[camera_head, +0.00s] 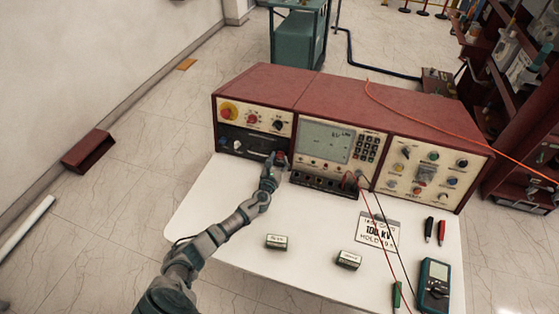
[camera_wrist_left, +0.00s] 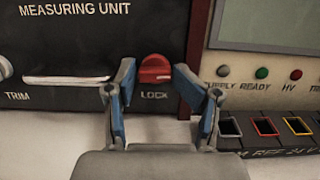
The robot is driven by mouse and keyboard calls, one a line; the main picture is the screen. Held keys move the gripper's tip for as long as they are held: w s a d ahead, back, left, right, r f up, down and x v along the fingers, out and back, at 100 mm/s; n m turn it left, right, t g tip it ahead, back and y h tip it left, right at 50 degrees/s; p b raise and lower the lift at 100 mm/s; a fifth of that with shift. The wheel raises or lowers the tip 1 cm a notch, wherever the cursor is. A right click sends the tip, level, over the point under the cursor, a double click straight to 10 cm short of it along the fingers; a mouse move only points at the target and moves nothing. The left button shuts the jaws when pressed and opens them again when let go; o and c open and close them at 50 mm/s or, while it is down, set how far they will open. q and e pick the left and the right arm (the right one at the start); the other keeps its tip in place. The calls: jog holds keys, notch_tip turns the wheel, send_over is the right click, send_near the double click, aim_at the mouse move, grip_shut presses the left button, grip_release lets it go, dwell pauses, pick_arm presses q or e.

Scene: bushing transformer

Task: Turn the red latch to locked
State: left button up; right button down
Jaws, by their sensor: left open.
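The red latch (camera_wrist_left: 155,69) is a round red knob on the black measuring unit panel, just above the word LOCK, in the left wrist view. A pale line on it lies about level. My left gripper (camera_wrist_left: 162,80) is open, with one blue-padded finger on each side of the latch. I cannot tell whether the fingers touch it. In the head view my left gripper (camera_head: 275,160) is at the lower right of the black panel (camera_head: 250,143) and hides most of the latch. My right gripper is not in view.
The red test console (camera_head: 340,95) spans the back of the white table (camera_head: 215,210). Sockets (camera_wrist_left: 265,127) sit right of the gripper. Two small blocks (camera_head: 276,241) (camera_head: 348,260), a sign (camera_head: 378,231), probes (camera_head: 435,230) and a multimeter (camera_head: 434,285) lie in front. Cables cross the right side.

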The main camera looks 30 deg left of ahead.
pick_arm(q)
jog(key=shift+w, duration=0.1)
jog(key=shift+a, duration=0.5)
grip_shut()
jog(key=shift+s, duration=0.2)
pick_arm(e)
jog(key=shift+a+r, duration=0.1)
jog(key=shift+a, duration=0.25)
